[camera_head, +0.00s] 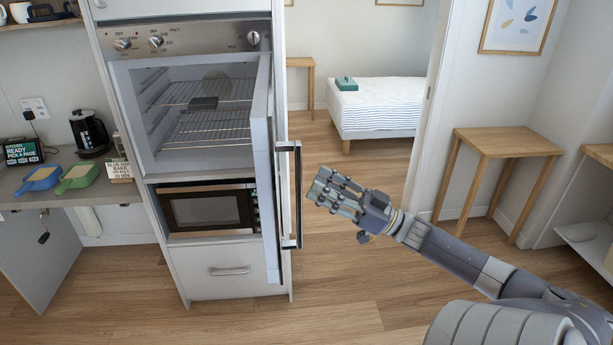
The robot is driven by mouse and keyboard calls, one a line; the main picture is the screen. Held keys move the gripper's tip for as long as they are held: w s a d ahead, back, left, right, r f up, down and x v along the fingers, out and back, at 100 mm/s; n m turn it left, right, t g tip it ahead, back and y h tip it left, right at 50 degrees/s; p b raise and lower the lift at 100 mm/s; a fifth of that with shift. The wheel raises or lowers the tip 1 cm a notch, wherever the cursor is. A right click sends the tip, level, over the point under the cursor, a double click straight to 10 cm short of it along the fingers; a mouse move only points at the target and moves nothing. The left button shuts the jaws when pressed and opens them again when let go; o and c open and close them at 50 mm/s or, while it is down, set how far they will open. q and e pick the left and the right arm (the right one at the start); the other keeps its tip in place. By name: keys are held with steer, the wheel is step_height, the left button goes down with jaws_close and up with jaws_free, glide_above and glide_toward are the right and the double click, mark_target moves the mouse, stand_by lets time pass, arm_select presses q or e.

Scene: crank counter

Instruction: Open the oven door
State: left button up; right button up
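The oven (206,118) is in a tall white cabinet at the left. Its door (262,150) stands swung out toward me, hinged at the right side and seen nearly edge-on. The oven inside shows wire racks and a dark item on them. The long vertical door handle (298,195) is on the door's right-facing side. My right gripper (318,187) is just right of the handle, apart from it in the picture. Its fingers point left toward the handle, look spread and hold nothing. My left gripper is not in view.
A microwave (208,209) sits below the oven, above a drawer (228,273). A wooden table (508,142) stands at the right. Bare floor (345,285) lies in front of the cabinet.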

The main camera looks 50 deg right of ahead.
steer(key=v, duration=0.5)
steer(key=shift+s+d+f, duration=0.1)
steer(key=shift+s+d, duration=0.05)
steer(key=shift+s, duration=0.1)
